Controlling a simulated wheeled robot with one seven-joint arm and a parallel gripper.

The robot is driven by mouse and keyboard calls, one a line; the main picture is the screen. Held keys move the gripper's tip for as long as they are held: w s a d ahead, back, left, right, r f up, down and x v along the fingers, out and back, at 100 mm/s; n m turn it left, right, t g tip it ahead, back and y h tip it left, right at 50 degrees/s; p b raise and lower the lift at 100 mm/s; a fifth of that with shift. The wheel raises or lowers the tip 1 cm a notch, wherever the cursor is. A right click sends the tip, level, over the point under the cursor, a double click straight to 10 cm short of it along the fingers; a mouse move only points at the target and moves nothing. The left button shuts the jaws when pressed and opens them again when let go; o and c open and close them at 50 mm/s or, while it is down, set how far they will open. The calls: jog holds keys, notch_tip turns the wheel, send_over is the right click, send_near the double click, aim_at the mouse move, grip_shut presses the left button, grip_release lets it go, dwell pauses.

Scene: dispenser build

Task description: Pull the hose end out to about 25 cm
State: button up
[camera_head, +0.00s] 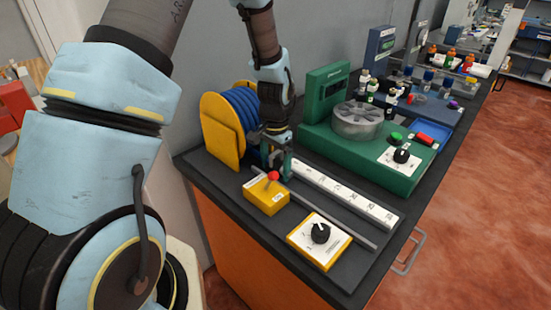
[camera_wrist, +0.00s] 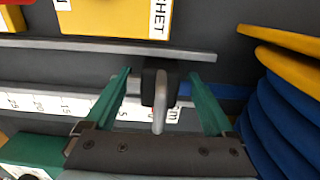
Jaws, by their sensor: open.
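A yellow reel (camera_head: 222,135) wound with blue hose (camera_head: 240,105) stands at the back left of the bench. The hose end, a black block with a grey metal loop (camera_wrist: 159,90), shows in the wrist view, with a strip of blue hose running right from it toward the reel. My gripper (camera_wrist: 161,75) is open, its green fingers on either side of the hose end with gaps visible. In the head view my gripper (camera_head: 277,170) hides the hose end. A white ruler (camera_head: 345,197) lies alongside; the hose end is near its low-number end.
A yellow box with a red-knobbed lever (camera_head: 266,193) and a dial box (camera_head: 320,240) stand in front. A thin grey rail (camera_head: 335,225) runs between them and the ruler. A green machine (camera_head: 365,160) stands behind the ruler. The strip along the ruler looks clear.

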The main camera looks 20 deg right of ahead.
grip_shut()
dwell(0.8)
